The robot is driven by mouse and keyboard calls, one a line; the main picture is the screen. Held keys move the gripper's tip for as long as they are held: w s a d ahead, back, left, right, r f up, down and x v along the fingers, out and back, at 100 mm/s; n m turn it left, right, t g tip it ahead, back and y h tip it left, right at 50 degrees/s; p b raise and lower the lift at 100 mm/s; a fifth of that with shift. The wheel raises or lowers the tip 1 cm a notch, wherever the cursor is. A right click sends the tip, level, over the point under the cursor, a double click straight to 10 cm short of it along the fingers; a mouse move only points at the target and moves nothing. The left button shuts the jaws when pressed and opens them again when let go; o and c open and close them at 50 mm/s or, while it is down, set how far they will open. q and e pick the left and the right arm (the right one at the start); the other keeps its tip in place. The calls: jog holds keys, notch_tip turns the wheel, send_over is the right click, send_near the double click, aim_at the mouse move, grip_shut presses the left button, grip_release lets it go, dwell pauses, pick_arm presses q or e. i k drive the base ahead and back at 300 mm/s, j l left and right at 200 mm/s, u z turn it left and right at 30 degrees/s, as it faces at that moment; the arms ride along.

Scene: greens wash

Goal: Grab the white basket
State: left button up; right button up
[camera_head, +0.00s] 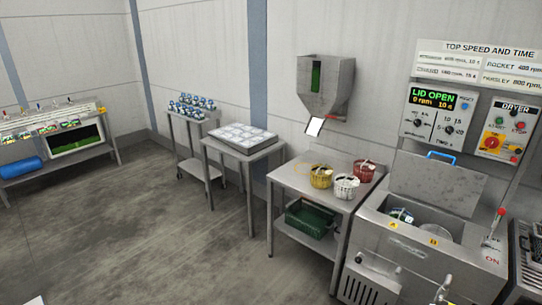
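The white basket (346,188) stands upright on a steel table (310,183) right of the middle of the head view. A yellow basket (320,176) is just left of it, and a red basket (364,172) is behind it to the right. The baskets stand close together; I cannot tell whether they touch. The white basket's contents are too small to make out.
A dryer (375,243) with its lid (437,180) raised stands right of the table. A hopper (325,88) hangs on the wall above. A green crate (311,218) sits on the lower shelf. Open floor (150,220) lies to the left.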

aim_at(343, 192)
jog(key=i+l+z, duration=0.2)
jog(key=i+l, duration=0.35)
jog(key=i+l+z, duration=0.2)
jog(key=i+l, duration=0.25)
jog(key=i, duration=0.1)
